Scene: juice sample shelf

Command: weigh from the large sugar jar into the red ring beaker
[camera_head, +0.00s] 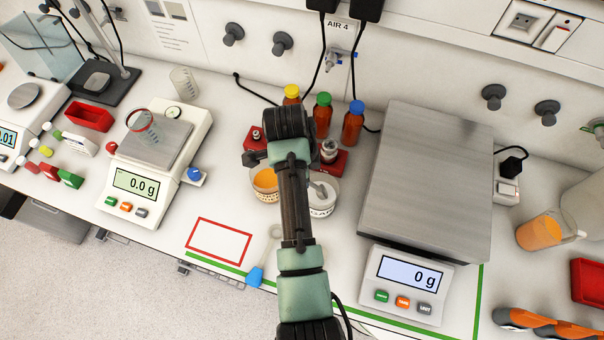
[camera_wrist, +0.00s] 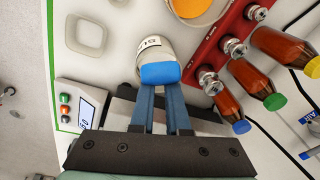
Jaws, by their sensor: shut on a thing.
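The red ring beaker (camera_head: 146,132), clear glass, stands on the pan of the left balance (camera_head: 127,183), which reads 0.0 g. The large sugar jar (camera_head: 321,209), with white contents and a label, stands beside my forearm in the middle of the bench. It also shows in the wrist view (camera_wrist: 152,52), just beyond my fingertips. My gripper (camera_wrist: 162,88) is shut on a blue handle (camera_wrist: 160,74), directly over the jar. A grey scoop end (camera_head: 319,190) shows at the jar's mouth. My fingers are hidden in the head view.
An orange-filled jar (camera_head: 265,181) stands left of the sugar jar. Brown bottles (camera_head: 352,125) stand behind. A large scale (camera_head: 413,270) reading 0 g is at right. A blue-handled spoon (camera_head: 256,275) lies near the front edge, beside an empty red rectangle (camera_head: 218,223).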

